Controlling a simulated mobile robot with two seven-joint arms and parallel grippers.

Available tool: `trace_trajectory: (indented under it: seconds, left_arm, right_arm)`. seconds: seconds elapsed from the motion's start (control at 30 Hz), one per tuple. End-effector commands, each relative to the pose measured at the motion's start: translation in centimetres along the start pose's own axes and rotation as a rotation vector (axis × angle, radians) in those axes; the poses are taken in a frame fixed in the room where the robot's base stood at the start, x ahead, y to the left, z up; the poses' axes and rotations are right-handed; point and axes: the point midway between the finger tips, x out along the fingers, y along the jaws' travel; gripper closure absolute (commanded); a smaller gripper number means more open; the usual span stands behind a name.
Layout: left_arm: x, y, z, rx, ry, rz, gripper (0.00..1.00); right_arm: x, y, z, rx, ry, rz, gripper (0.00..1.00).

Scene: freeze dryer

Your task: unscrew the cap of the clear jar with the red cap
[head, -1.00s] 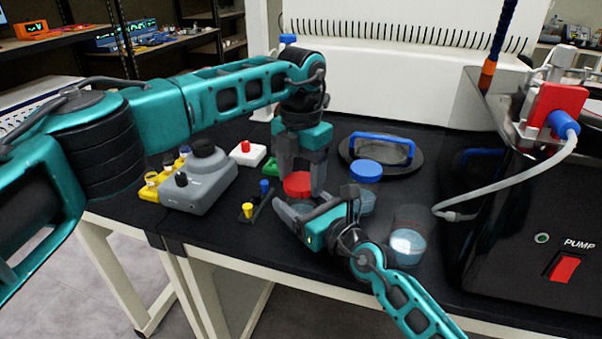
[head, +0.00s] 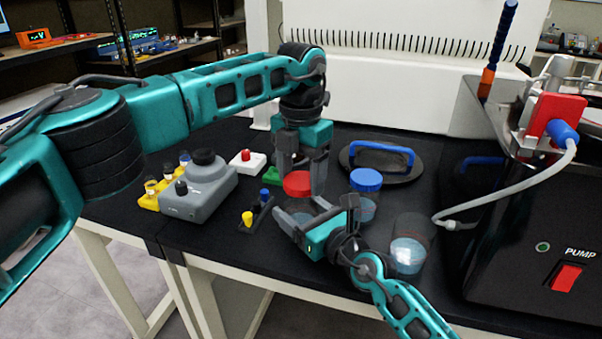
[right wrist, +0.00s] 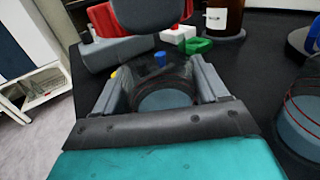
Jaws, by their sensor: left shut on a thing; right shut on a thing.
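The red cap (head: 297,184) is held in my left gripper (head: 303,187), which points down and is shut on it. The clear jar (head: 303,212) stands below, between the fingers of my right gripper (head: 318,218), which is shut on its body. In the right wrist view the jar (right wrist: 165,97) shows pale contents between both fingers. The cap (right wrist: 104,20) is above it there, partly behind a dark finger of my left gripper. A gap with the bench behind shows between cap and jar, so they look apart. The jar's rim is hard to make out.
A blue-capped jar (head: 366,181) and an uncovered clear vessel (head: 409,258) stand close to the right of my right gripper. A round lid with a blue handle (head: 382,152) lies behind. A grey device (head: 199,188) stands left. The black pump housing (head: 530,235) bounds the right side.

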Motion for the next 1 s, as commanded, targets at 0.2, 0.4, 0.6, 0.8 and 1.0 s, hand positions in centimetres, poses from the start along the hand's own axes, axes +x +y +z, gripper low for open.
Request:
trace_trajectory:
  seconds: [0.2,0.4,0.6,0.8,1.0]
  left_arm:
    - [-1.8,0.0,0.1,0.0,-0.004,0.002,0.69]
    - [-3.9,0.0,0.0,0.001,-0.001,0.001,0.69]
    - [-4.0,0.0,0.0,0.001,0.0,0.0,0.69]
    - [-4.0,0.0,0.0,0.0,0.0,0.0,0.69]
    - [-4.0,0.0,0.0,0.0,0.0,0.0,0.69]
  right_arm:
    - [0.0,0.0,-0.1,0.0,0.001,0.0,1.0]
    - [0.0,0.0,-0.1,0.0,0.001,0.0,1.0]
    - [0.0,0.0,-0.1,0.0,0.001,0.0,1.0]
    - [0.0,0.0,0.0,0.0,0.001,0.0,0.09]
    - [0.0,0.0,0.0,0.0,0.001,0.0,0.0]
